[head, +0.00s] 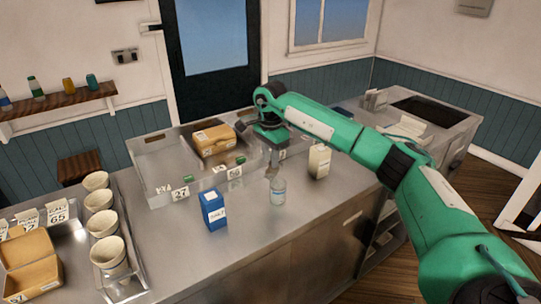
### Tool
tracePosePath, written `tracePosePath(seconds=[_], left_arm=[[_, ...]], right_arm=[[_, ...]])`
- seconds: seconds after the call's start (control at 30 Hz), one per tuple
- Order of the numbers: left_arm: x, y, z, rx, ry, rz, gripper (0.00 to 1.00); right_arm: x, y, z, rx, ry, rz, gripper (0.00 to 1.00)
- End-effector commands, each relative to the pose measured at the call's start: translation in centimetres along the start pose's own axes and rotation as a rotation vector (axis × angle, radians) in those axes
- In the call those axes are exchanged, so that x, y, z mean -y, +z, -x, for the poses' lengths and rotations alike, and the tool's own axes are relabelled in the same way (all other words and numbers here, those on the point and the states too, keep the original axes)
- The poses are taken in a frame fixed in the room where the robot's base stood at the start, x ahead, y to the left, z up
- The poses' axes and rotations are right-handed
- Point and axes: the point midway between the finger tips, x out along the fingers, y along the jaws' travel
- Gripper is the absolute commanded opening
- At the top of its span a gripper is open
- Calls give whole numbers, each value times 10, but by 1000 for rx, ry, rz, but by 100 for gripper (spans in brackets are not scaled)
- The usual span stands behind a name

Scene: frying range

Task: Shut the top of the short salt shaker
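A blue box-shaped container (213,209) with a white label stands upright on the metal counter; its label is too small to read surely. A pale greenish bottle (278,191) stands to its right, and a taller cream carton (319,162) with a dark label stands further right. I cannot tell for certain which one is the short salt shaker, or whether its top is open. My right gripper (273,165) points down just above the bottle's top; its finger gap is too small to make out, and I cannot tell whether it touches the bottle. My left gripper is out of view.
A metal tray (158,186) behind holds a tan box (213,140) and has numbered tags along its front. The counter front is clear.

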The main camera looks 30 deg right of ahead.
Motion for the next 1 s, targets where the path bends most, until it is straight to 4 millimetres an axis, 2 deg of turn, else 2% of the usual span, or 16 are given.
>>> tracePosePath(seconds=[0.1,0.23,0.27,0.67,0.87,1.0], left_arm=[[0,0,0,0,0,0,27],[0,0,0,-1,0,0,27],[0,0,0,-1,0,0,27],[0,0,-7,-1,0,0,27],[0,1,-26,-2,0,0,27],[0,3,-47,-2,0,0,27]], right_arm=[[0,0,0,0,0,0,29],[0,0,0,0,0,0,3],[0,0,0,0,0,0,0],[-2,-1,-2,-1,-19,0,0],[-9,-1,-4,-1,-96,0,0],[-16,-1,-7,-2,-181,0,0]])
